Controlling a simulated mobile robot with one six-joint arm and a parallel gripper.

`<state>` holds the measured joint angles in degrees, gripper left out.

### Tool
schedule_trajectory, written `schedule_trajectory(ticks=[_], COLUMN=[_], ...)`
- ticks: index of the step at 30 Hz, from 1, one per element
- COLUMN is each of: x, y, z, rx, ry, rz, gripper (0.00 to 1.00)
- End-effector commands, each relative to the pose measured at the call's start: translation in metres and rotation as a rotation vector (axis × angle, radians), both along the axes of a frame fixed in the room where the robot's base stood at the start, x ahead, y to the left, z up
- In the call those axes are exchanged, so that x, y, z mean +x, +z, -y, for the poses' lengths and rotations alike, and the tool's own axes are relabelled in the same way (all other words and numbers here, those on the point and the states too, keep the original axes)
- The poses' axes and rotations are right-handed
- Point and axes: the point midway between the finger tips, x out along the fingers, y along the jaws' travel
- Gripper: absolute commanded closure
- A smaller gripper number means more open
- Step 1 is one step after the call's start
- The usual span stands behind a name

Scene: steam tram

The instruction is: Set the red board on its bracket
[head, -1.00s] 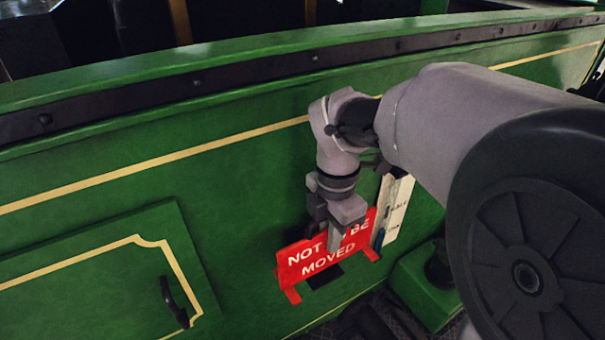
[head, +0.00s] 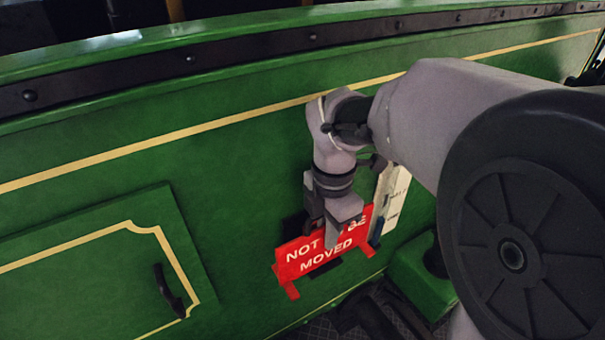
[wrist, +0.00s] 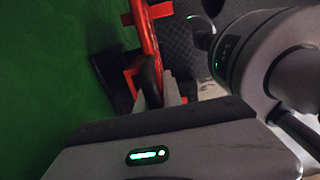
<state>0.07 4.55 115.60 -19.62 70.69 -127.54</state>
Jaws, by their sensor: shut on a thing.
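The red board (head: 300,258), with white lettering and two short feet, is upright in front of the green panel. My gripper (head: 333,236) comes down from above and is shut on the board's upper middle, hiding part of the lettering. In the wrist view the board (wrist: 146,40) shows edge-on as a red strip between my fingers (wrist: 155,85). A dark fitting (head: 292,226), probably the bracket, sits on the panel behind the board and is mostly hidden. In the wrist view this dark fitting (wrist: 112,80) lies beside the board, with a narrow gap visible in places.
A white lettered plate (head: 397,198) stands just right of the board. A green box (head: 418,282) is below it, on a dark floor. A panel door with a black handle (head: 168,290) is at left. A black riveted rail (head: 250,50) runs along the top.

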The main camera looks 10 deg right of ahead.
Motion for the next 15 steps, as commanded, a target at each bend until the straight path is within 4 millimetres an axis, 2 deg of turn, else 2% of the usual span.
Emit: schedule_trajectory(ticks=[9, 10, 12, 13, 15], x=[0.0002, 0.0002, 0.0002, 0.0002, 0.0001], y=[-0.0027, -0.0027, -0.0027, -0.0027, -0.0028], z=[0.0000, -0.0001, 0.0000, 0.0000, 0.0000], rx=[0.000, 0.000, 0.000, 0.000, 0.000], ry=[0.000, 0.000, 0.000, 0.000, 0.000], rz=[0.001, 0.001, 0.001, 0.001, 0.001], gripper=[1.00, 0.86, 0.72, 0.66, 0.64])
